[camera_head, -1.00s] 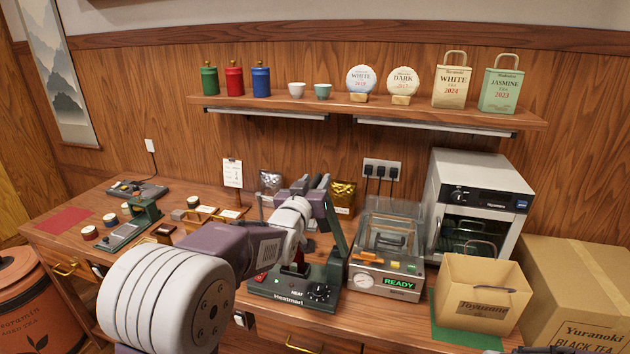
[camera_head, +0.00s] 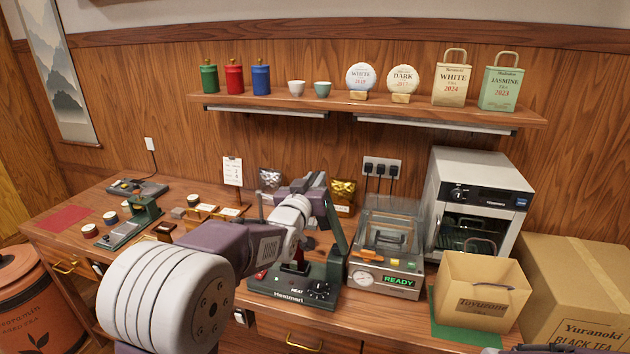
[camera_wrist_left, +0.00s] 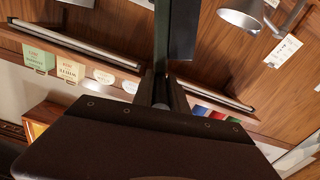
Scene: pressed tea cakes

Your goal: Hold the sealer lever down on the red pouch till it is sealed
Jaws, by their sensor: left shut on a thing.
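The heat sealer (camera_head: 295,288), green with a dial and a "Heatmari" label, stands at the front middle of the counter. Its long green lever (camera_head: 335,232) is raised and slanted. My left gripper (camera_head: 319,188) is at the lever's upper end, shut on it. In the left wrist view the dark lever (camera_wrist_left: 181,30) runs up from between the jaws (camera_wrist_left: 163,92). My left arm hides the sealer's left side. A small red patch (camera_head: 262,275) shows at the sealer's left edge; I cannot tell whether it is the red pouch. Only dark parts that may be my right gripper show at the bottom right edge.
A vacuum machine (camera_head: 362,277) reading "READY" stands close right of the sealer. A gold pouch (camera_head: 343,190) is behind. The wall shelf (camera_head: 430,112) hangs above.

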